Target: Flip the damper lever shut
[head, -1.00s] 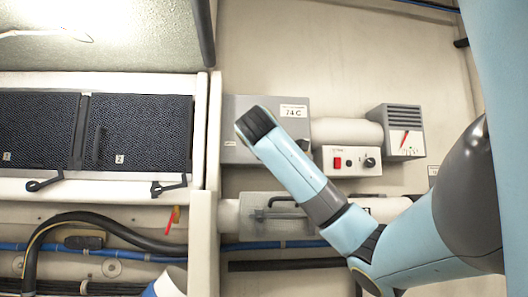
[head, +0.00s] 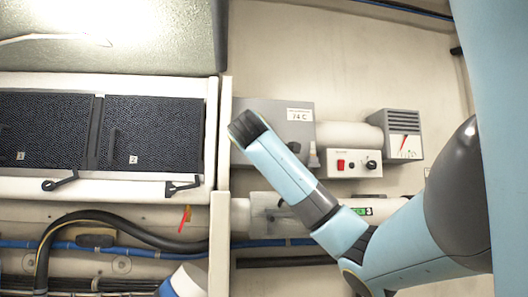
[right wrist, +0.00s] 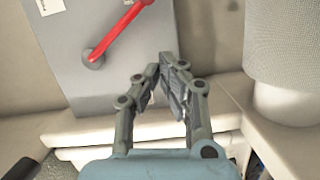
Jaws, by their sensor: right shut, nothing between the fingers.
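A red lever (right wrist: 118,32) is in the right wrist view, pivoted on the face of a grey box (right wrist: 78,80) and slanting up to the right from its round hub. My right gripper (right wrist: 164,70) is shut and empty. In that view its fingertips are just below and right of the lever, with a gap in the picture between them. In the head view my right arm crosses in front of a grey box (head: 272,108) labelled 74 C; the gripper fingers and this lever cannot be made out there. My left gripper is not in view.
A white control box (head: 351,163) with a red switch and a grey gauge box (head: 404,135) stand right of the labelled box. Dark mesh panels (head: 152,132) with black latches are at left. A small red handle (head: 185,219) and a black hose (head: 125,222) are below them.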

